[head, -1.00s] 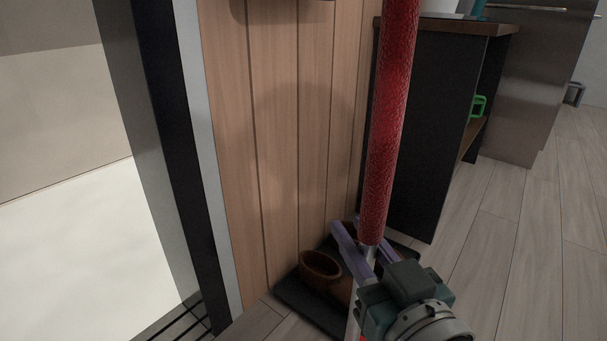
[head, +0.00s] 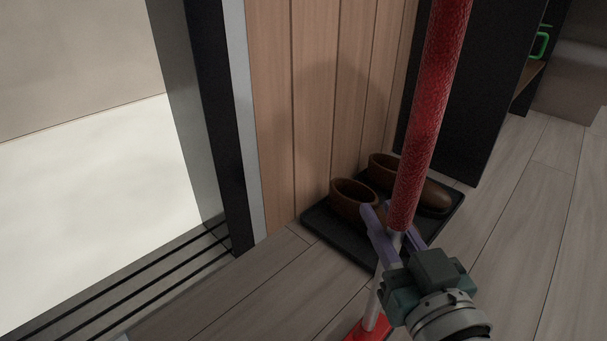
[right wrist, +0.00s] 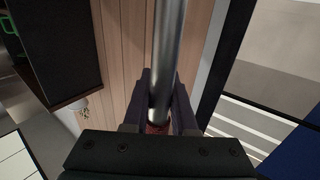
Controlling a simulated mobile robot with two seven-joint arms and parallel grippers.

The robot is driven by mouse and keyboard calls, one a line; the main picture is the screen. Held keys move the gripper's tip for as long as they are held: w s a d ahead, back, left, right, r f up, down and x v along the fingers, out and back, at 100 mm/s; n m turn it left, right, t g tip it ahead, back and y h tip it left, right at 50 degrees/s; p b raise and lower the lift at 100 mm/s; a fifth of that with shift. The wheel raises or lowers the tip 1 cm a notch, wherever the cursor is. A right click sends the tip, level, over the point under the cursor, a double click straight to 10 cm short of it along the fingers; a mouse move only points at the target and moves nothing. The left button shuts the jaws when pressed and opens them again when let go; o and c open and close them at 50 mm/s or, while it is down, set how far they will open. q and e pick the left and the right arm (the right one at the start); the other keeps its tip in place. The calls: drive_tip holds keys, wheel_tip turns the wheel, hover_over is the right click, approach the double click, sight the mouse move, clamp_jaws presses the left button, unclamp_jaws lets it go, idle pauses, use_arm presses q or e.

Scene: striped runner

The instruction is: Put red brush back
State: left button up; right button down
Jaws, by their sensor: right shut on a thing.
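The red brush (head: 431,110) has a long handle with a thick red textured grip above a metal shaft. It stands nearly upright in the head view, and part of its red lower end (head: 368,331) shows at the bottom edge. My right gripper (head: 383,228) is shut on the brush shaft just under the red grip. In the right wrist view the metal shaft (right wrist: 168,50) runs up between the purple fingers (right wrist: 160,100). My left gripper is not in view.
A black tray (head: 345,246) with brown boots (head: 352,203) sits against the wooden panel wall (head: 320,120), behind the brush. A dark cabinet (head: 465,90) stands to the right. A slatted grate (head: 170,285) lies by the doorway at left. Wood floor at right is clear.

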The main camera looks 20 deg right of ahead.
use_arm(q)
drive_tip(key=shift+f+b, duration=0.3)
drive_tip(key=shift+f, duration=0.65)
use_arm(e)
wheel_tip(320, 180, down, 2)
drive_tip(key=c, duration=1.2)
unclamp_jaws()
drive_tip(key=shift+f, duration=0.15)
drive_tip(key=o, duration=0.5)
